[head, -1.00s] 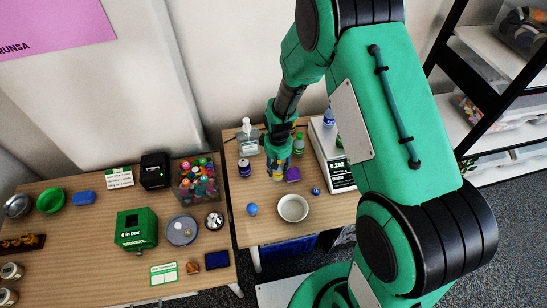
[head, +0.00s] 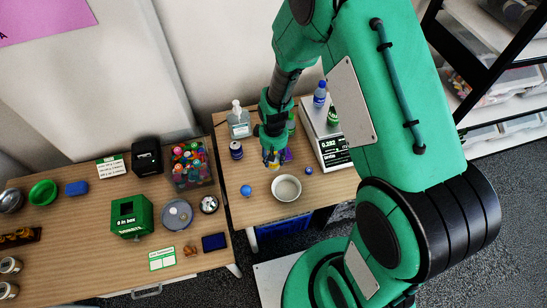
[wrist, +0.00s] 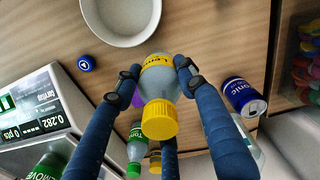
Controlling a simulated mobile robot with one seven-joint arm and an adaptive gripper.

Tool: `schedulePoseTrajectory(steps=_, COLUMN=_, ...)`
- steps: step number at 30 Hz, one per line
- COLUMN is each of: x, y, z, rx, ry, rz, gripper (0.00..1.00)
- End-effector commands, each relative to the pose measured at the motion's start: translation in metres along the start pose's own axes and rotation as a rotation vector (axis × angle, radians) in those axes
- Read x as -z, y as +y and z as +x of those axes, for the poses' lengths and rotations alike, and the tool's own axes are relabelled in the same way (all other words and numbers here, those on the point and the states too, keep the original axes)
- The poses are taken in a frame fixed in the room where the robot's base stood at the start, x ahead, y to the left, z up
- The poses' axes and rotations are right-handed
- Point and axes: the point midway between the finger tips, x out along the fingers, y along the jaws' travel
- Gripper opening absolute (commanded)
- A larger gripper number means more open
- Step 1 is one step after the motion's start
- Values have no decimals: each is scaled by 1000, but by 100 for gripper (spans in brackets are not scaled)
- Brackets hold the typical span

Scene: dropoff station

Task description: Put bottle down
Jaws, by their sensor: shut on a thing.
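The bottle (wrist: 158,84) is clear with a yellow cap and yellow label, held cap toward the camera in the wrist view. My gripper (wrist: 154,68) is shut on its sides, with a blue finger on either side. In the head view, my gripper (head: 271,150) is over the right-hand table (head: 257,226), and a yellow part of the bottle (head: 270,161) shows below it. I cannot tell whether the bottle's base touches the table. The base is hidden in the wrist view.
Close around are a white bowl (head: 286,188), a dark blue can (head: 236,150), a pump bottle (head: 238,122), a purple object (head: 286,155), a green-capped bottle (wrist: 135,148) and a scale (head: 334,155) carrying bottles. A blue ball (head: 246,190) lies left of the bowl, with bare wood between.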

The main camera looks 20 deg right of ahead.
Motion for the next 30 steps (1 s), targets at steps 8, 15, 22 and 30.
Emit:
schedulePoseTrajectory(steps=8, x=0, y=0, z=0, rx=0, ry=0, rz=0, gripper=26)
schedulePoseTrajectory(steps=15, x=1, y=0, z=-15, rx=-1, ry=2, rz=0, gripper=26)
schedulePoseTrajectory(steps=22, x=1, y=0, z=-58, rx=-1, ry=5, rz=0, gripper=26)
schedulePoseTrajectory(steps=30, x=1, y=0, z=-124, rx=-1, ry=4, rz=0, gripper=26)
